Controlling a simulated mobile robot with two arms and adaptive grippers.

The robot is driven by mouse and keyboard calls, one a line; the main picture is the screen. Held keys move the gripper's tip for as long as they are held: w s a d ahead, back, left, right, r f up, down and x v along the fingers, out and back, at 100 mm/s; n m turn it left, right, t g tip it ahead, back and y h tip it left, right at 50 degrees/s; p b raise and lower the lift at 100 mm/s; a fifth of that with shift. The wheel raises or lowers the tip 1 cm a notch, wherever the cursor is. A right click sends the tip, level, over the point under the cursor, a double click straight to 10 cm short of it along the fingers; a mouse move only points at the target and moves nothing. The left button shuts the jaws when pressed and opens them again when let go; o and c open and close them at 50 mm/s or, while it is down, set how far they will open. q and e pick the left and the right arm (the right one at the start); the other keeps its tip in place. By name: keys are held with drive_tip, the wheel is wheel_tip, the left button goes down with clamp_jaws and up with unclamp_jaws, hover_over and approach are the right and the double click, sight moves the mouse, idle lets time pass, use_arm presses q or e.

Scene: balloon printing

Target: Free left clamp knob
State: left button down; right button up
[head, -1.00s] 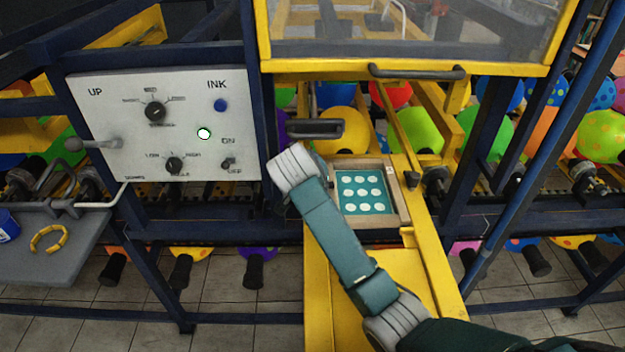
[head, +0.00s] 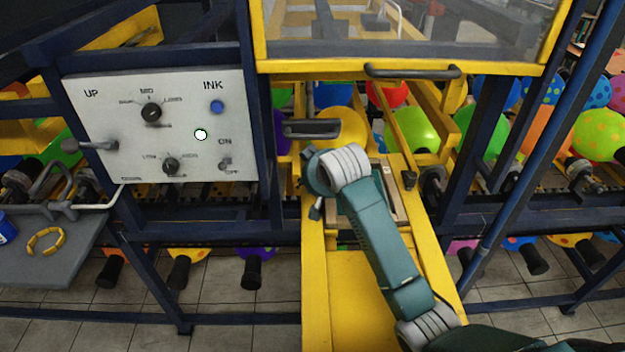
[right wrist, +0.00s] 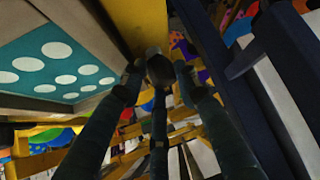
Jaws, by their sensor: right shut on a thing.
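The left clamp knob (right wrist: 159,70) is a small rounded dark grey knob beside the printing frame in the right wrist view. My right gripper (right wrist: 160,88) has its dark fingers closed around it. In the head view my right gripper (head: 316,208) hangs at the left edge of the printing frame, mostly hidden behind my own wrist, and the left knob cannot be made out there. The right clamp knob (head: 409,179) is dark and stands on the frame's other side. The teal printing screen with white dots (right wrist: 58,66) lies close to the fingers. My left gripper is not in view.
A yellow rail (head: 345,300) runs under the printing frame. A black handle (head: 312,129) sticks out just above my right wrist. The control panel (head: 185,105) stands at left, and a guard with a handle (head: 412,71) is above. Balloons fill the back.

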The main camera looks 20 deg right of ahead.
drive_tip(key=n+y, duration=0.1)
drive_tip(key=n, duration=0.1)
drive_tip(key=n+y, duration=0.1)
drive_tip(key=y, duration=0.1)
drive_tip(key=n+g+y, duration=0.1)
drive_tip(key=n, duration=0.1)
drive_tip(key=shift+d+f+n, duration=0.2)
drive_tip(key=shift+d+n, duration=0.1)
drive_tip(key=shift+d, duration=0.1)
drive_tip(key=shift+w+d+n+g+y+b, duration=0.1)
drive_tip(key=shift+n+g+y+b, duration=0.4)
drive_tip(key=shift+n+y, duration=0.4)
drive_tip(key=shift+w+d+n+g+y+b, duration=0.1)
drive_tip(key=shift+n+g+y+b, duration=0.45)
drive_tip(key=shift+n, duration=0.65)
drive_tip(key=shift+f, duration=0.1)
drive_tip(key=o, duration=0.9)
drive_tip(key=shift+o, duration=0.7)
drive_tip(key=shift+w, duration=0.1)
drive_tip(key=shift+r, duration=0.3)
drive_tip(key=v, duration=0.7)
drive_tip(key=shift+s+d, duration=0.2)
drive_tip(key=shift+d, duration=0.05)
drive_tip(key=shift+r, duration=0.1)
